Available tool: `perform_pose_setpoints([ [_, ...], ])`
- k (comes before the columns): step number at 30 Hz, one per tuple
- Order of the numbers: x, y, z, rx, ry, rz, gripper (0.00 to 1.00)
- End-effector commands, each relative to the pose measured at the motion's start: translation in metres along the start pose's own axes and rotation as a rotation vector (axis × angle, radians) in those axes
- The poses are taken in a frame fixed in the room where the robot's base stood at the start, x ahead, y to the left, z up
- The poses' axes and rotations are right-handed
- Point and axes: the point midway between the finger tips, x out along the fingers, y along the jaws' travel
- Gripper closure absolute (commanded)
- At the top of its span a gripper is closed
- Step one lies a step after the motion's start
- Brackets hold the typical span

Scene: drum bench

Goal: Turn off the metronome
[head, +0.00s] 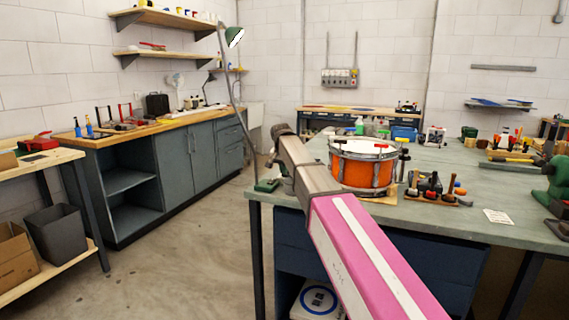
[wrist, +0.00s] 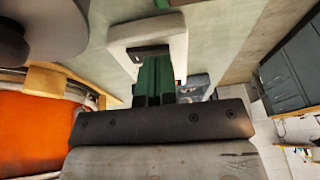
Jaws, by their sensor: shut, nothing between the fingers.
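In the wrist view my gripper (wrist: 154,64) shows as two dark green fingers closed together, with nothing between them. The fingertips overlap a pale, box-like object (wrist: 176,45) with a dark slot or strip, which may be the metronome. I cannot tell whether they touch it. In the head view my arm crosses the bench beside the drum and hides the gripper. No metronome can be clearly made out there.
An orange snare drum (head: 362,172) stands right of my arm; it fills the left of the wrist view (wrist: 35,135). A rack of mallets (head: 432,190) stands right of it on the green-grey bench (head: 480,222). A lamp's green base (head: 267,185) sits at the bench's left edge.

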Motion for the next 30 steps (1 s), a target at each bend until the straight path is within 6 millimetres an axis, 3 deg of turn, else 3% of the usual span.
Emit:
perform_pose_setpoints([
  [22, 0.0090, -0.0018, 0.0028, 0.000, -0.002, 0.001, 1.00],
  [30, 0.0073, 0.0059, 0.0028, 0.000, -0.002, 0.004, 1.00],
])
